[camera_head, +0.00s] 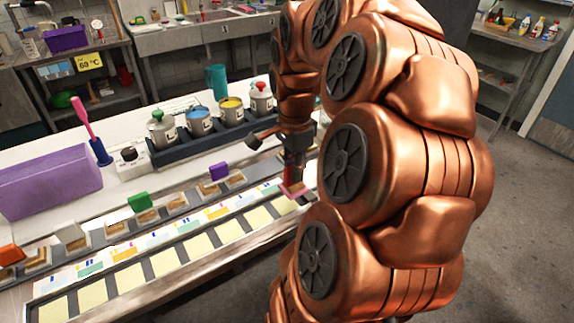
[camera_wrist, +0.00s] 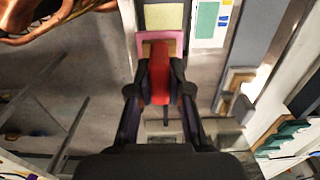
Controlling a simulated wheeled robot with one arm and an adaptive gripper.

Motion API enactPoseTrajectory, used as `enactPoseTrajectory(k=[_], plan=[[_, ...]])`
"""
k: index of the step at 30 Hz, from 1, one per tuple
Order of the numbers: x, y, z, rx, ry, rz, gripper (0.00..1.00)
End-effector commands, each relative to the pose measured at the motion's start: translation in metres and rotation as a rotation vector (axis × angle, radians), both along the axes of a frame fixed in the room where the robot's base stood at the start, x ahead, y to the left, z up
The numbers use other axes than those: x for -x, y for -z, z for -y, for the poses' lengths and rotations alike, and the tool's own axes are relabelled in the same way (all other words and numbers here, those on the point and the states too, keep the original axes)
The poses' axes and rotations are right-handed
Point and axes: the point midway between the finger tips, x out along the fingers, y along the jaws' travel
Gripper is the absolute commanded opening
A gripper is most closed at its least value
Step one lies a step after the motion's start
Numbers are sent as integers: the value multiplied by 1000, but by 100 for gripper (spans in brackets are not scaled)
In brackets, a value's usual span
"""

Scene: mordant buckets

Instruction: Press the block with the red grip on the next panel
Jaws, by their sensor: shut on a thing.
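My gripper (camera_head: 293,172) is shut on the red grip (camera_wrist: 160,78) of a block, also seen in the wrist view between my fingers (camera_wrist: 160,88). The block's pinkish base (camera_head: 294,189) is low over the right end of a row of pale yellow panels. In the wrist view a yellow panel (camera_wrist: 164,16) lies just beyond the block. I cannot tell whether the block touches the surface below. Several yellow panels (camera_head: 198,246) run left along the front strip of the table. My arm hides what lies further right.
Blocks with purple (camera_head: 219,171), green (camera_head: 139,202), white (camera_head: 71,233) and orange (camera_head: 11,254) grips stand on a grey rail behind the panels. Colour buckets (camera_head: 199,121) sit in a dark rack further back. A purple box (camera_head: 48,181) and a pink-handled brush (camera_head: 84,118) are at left.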

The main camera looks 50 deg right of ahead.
Motion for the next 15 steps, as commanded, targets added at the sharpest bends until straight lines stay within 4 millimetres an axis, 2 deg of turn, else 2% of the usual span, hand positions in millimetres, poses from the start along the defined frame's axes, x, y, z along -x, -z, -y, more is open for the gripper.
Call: enactPoseTrajectory(k=[5, 15], plan=[[4, -6, -1, 2, 2, 3, 0], [4, -33, -1, 1, 1, 2, 0]])
